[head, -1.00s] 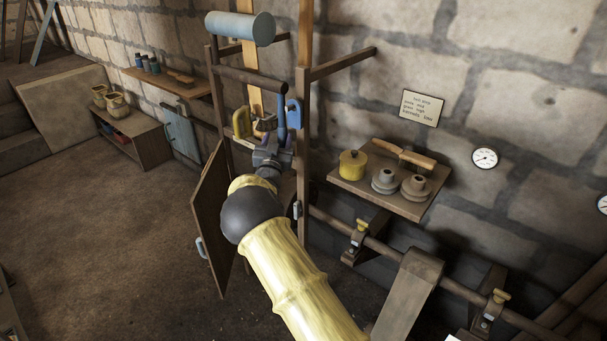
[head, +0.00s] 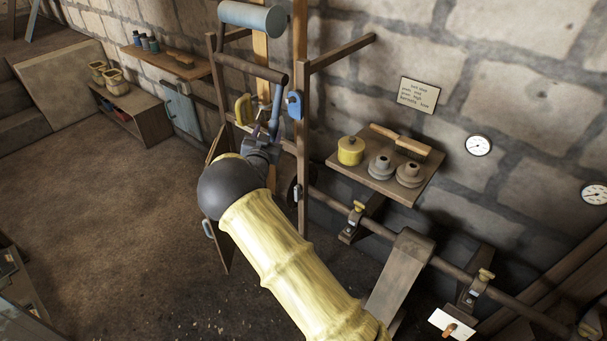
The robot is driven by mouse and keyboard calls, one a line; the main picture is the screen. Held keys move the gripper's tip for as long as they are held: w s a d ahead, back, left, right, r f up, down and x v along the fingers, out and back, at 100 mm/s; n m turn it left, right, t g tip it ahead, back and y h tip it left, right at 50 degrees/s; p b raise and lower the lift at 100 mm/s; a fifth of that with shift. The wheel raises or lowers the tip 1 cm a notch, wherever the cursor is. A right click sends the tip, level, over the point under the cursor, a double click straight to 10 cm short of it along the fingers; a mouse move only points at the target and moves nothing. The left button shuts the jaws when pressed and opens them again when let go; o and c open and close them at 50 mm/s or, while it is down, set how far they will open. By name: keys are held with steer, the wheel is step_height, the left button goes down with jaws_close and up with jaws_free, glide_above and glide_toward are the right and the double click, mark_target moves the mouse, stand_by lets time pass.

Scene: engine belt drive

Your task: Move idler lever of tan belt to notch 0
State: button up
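The tan belt (head: 262,84) is a vertical strip running down from the blue-grey roller (head: 250,17) in a dark wooden frame. A slim blue lever (head: 276,107) hangs beside the belt, and I cannot tell for sure that it is the idler lever. A blue bracket (head: 295,105) is on the frame post to its right, and a yellow handle (head: 243,109) is to its left. My gripper (head: 262,131) is just below and left of the blue lever, close to it. Contact and finger opening are too small to tell. Notch marks cannot be made out.
A wooden door (head: 222,245) hangs low at the frame, partly behind my arm. A wall shelf (head: 385,178) with a yellow pot and grey pulleys is at right. A horizontal shaft (head: 380,231) on brackets runs along the wall.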

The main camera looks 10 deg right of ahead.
steer(key=b+v, duration=0.4)
steer(key=v, duration=1.1)
steer(key=s+d+r+n+g+y+p, duration=0.2)
steer(key=s+d+g+p, duration=0.5)
steer(key=d, duration=0.5)
steer(key=shift+s+r+g+y, duration=0.6)
steer(key=shift+s+g+y, duration=0.2)
steer(key=shift+s+y, duration=0.1)
steer(key=shift+a, duration=0.1)
steer(key=shift+c, duration=1.4)
steer(key=shift+s+d, duration=0.25)
steer(key=shift+s, duration=0.05)
steer(key=c, duration=0.4)
steer(key=s+d+n+g, duration=0.1)
steer(key=s+d+g, duration=0.1)
steer(key=s, duration=0.4)
steer(key=s+d+n+g, duration=0.1)
steer(key=s+d+g, duration=0.1)
steer(key=s, duration=0.4)
steer(key=s+d+n+g, duration=0.1)
steer(key=s+d+g, duration=0.1)
steer(key=s+d, duration=0.2)
steer(key=shift+s+d, duration=0.15)
steer(key=shift+s, duration=0.65)
steer(key=shift+s+d, duration=0.1)
steer(key=shift+s, duration=0.7)
jaws_close()
steer(key=shift+w, duration=0.1)
